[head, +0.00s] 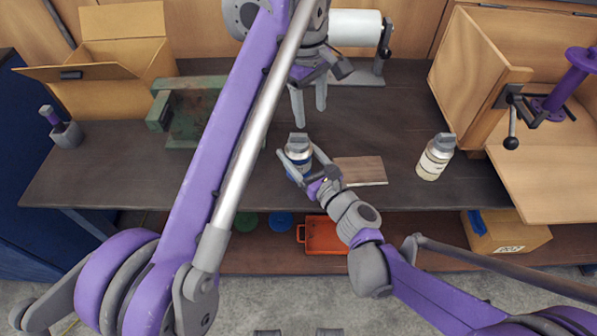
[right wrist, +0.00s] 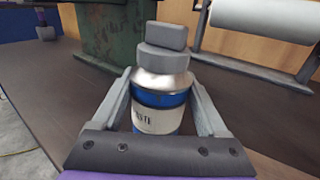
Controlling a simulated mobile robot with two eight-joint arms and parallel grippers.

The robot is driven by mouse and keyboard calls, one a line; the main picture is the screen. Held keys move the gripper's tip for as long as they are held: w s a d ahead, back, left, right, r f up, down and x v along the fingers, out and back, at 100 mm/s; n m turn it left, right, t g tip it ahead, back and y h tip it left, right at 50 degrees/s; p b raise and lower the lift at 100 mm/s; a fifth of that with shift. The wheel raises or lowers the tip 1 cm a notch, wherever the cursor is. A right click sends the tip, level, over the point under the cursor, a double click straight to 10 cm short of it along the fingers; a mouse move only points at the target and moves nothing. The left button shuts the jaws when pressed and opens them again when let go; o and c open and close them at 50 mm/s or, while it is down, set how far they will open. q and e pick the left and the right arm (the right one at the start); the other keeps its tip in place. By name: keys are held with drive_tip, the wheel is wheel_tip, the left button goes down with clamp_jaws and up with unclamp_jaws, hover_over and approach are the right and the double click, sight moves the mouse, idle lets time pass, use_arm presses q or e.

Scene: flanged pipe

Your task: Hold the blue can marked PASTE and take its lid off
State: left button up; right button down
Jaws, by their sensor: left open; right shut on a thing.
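The blue can (head: 299,158) stands upright on the dark workbench (head: 400,125), with a white label whose lettering is only partly readable in the right wrist view (right wrist: 158,120). Its grey stepped lid (right wrist: 165,50) is on top and also shows in the head view (head: 298,138). My right gripper (head: 297,153) is shut on the can's body from the front, one finger on each side, below the lid. My left gripper (head: 310,115) is open and empty, fingers pointing down, above and slightly behind the can, apart from the lid.
A wooden board (head: 360,171) lies right of the can. A second can with a cream label (head: 435,160) stands further right, near a wooden cabinet (head: 475,70). A green metal block (head: 190,112) and open cardboard box (head: 115,60) are left. A white roll (head: 355,28) stands behind.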

use_arm(q)
drive_tip(key=s+d+r+n+t+h, duration=0.15)
drive_tip(key=d+n+t+h, duration=0.3)
drive_tip(key=d, duration=0.45)
drive_tip(key=d+r+n+t+h, duration=0.3)
drive_tip(key=d+t+h, duration=0.2)
drive_tip(key=d, duration=0.4)
drive_tip(key=s+a+n+t, duration=0.2)
drive_tip(key=a+n+t, duration=0.1)
drive_tip(key=n+t, duration=0.1)
drive_tip(key=n+t+y, duration=0.4)
drive_tip(key=n+y, duration=0.7)
drive_tip(key=n, duration=0.4)
approach(299, 138)
wheel_tip(299, 138, up, 4)
drive_tip(key=s, duration=0.3)
wheel_tip(299, 138, down, 3)
drive_tip(key=shift+g+h, duration=0.25)
drive_tip(key=shift+g, duration=0.2)
drive_tip(key=w, duration=1.1)
drive_tip(key=shift+w+a+f, duration=0.15)
drive_tip(key=shift+a+f, duration=0.05)
drive_tip(key=shift+f, duration=0.1)
drive_tip(key=shift+c, duration=0.3)
